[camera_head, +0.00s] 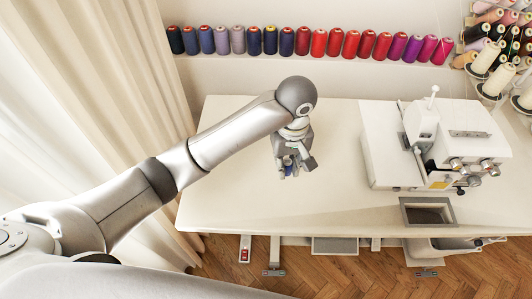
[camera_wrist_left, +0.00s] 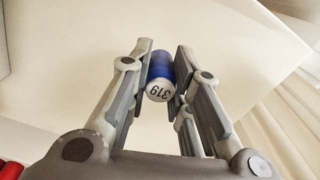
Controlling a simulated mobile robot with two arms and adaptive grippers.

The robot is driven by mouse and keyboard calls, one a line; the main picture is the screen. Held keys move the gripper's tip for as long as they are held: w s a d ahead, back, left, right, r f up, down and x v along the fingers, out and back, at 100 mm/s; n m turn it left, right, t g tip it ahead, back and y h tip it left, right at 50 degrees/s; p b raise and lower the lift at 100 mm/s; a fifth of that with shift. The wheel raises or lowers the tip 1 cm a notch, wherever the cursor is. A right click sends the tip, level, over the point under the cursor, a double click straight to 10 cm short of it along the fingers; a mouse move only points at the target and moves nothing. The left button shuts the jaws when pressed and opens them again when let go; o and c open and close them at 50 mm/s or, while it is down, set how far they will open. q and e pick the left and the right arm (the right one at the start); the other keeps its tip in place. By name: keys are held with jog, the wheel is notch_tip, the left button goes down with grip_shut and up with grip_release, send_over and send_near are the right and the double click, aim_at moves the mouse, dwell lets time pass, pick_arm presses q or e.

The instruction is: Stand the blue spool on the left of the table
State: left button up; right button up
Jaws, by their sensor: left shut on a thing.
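The blue spool (camera_wrist_left: 160,68) is between the two fingers of my left gripper (camera_wrist_left: 161,75) in the left wrist view. Its white end, marked 319, faces the camera. In the head view my left gripper (camera_head: 294,165) is over the left part of the white table (camera_head: 240,195), and a small blue part of the spool (camera_head: 289,169) shows between the fingers. The left gripper is shut on the spool. From these views I cannot tell whether the spool touches the table top. My right gripper is not in view.
A white sewing machine (camera_head: 435,145) stands on the right of the table, with a square opening (camera_head: 427,212) in front of it. A row of thread spools (camera_head: 318,43) lines the shelf behind. Beige curtains (camera_head: 120,80) hang at the left. The table's left part is otherwise clear.

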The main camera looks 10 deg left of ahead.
pick_arm(q)
jog(key=w+a+f, duration=0.3)
jog(key=w+a+f+p, duration=0.1)
jog(key=w+a+f, duration=0.2)
jog(key=a+f, duration=0.1)
jog(key=shift+w+a+f, duration=0.1)
jog(key=shift+w+f, duration=0.1)
jog(key=shift+w, duration=0.1)
jog(key=shift+w+a+f+p, duration=0.25)
jog(key=shift+w+f+p, duration=0.05)
jog(key=shift+f, duration=0.2)
jog(key=shift+a+f, duration=0.1)
jog(key=shift+f, duration=1.55)
jog(key=o, duration=0.8)
jog(key=shift+f, duration=0.1)
jog(key=shift+c, duration=0.2)
jog(key=shift+w, duration=0.1)
notch_tip(320, 180, up, 12)
jog(key=shift+b, duration=0.35)
